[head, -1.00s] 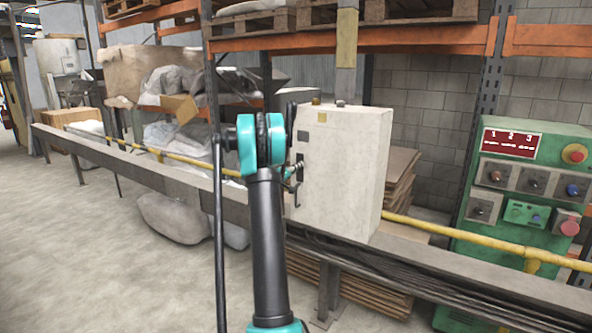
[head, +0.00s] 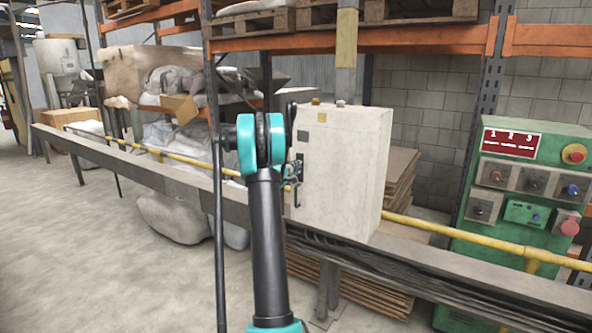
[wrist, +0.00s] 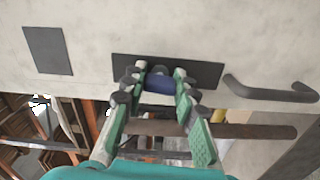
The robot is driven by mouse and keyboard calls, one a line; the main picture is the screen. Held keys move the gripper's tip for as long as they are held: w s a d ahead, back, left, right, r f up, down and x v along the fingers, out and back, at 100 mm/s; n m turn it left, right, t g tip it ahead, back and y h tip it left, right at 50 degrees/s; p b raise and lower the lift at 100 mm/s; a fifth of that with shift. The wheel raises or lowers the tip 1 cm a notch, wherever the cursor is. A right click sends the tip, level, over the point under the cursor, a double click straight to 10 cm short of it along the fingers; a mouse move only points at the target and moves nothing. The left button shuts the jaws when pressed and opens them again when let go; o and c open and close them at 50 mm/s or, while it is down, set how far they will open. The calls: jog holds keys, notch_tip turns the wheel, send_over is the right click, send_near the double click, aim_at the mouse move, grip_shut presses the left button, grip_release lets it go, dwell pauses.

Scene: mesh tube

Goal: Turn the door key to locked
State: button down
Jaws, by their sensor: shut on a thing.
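A blue key (wrist: 160,84) sits in front of a dark lock plate (wrist: 206,73) on the white cabinet door. My gripper (wrist: 162,86) is shut on the key's blue bow, one green finger on each side. The bow looks wider than tall in the wrist view. Its shaft and the keyhole are mostly hidden, and I cannot read any lock mark. In the head view the white cabinet (head: 342,170) stands on the rail, and my arm hides most of my gripper at its left face.
A curved dark door handle (wrist: 272,92) is close to the right of the lock plate in the wrist view. A grey square (wrist: 47,50) is at the left. A yellow pipe (head: 450,238) runs along the rail, and a green control panel (head: 528,190) stands at the right.

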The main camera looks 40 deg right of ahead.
jog(key=shift+n, duration=0.7)
jog(key=c, duration=1.2)
grip_release()
jog(key=shift+o, duration=0.2)
jog(key=shift+a, duration=0.1)
jog(key=v, duration=1.2)
jog(key=shift+w, duration=0.1)
